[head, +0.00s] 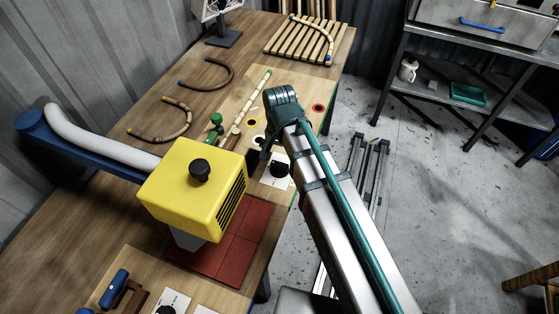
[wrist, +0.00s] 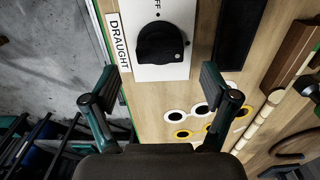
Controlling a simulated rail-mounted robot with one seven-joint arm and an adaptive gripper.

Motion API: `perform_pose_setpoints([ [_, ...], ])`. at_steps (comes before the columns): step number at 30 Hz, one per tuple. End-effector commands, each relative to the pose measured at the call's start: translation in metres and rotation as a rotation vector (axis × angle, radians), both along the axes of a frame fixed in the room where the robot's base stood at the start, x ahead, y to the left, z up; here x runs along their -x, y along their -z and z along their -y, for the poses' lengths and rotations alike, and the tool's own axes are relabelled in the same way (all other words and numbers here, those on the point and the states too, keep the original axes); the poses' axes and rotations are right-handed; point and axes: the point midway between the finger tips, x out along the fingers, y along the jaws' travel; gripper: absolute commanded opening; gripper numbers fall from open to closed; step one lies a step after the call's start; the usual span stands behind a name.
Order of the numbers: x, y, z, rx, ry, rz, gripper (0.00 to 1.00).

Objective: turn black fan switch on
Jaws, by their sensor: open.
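A black rotary knob (wrist: 160,44) sits on a white plate (wrist: 179,73) in the wrist view. The plate has letters ending in "FF" above the knob, and a "DRAUGHT" label (wrist: 119,42) stands on its left. The knob also shows in the head view (head: 279,170), at the table's right edge beside my arm. My gripper (wrist: 160,88) is open and empty; its two fingers are spread below the knob in the wrist view, apart from it. In the head view my gripper (head: 264,150) is partly hidden behind my arm.
A yellow box (head: 178,188) with a black knob on top stands over red tiles (head: 245,225). Curved rattan pieces (head: 165,125) and a slatted rack (head: 290,45) lie farther back. A fan-like device (head: 222,38) stands at the back. Ringed holes (wrist: 177,115) lie near the plate.

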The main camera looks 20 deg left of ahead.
Motion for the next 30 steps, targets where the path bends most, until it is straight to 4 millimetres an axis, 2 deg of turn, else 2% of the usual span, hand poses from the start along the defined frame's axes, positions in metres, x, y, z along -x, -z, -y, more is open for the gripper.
perform_pose_setpoints([
  [6,-0.001,-0.041,-0.001,-0.002,0.0,0.002,0.85],
  [13,-0.001,-0.068,0.0,-0.001,0.0,0.001,0.85],
  [18,0.0,-0.076,0.0,0.0,0.0,0.0,0.85],
  [30,0.0,-0.077,0.0,0.0,0.0,0.0,0.85],
])
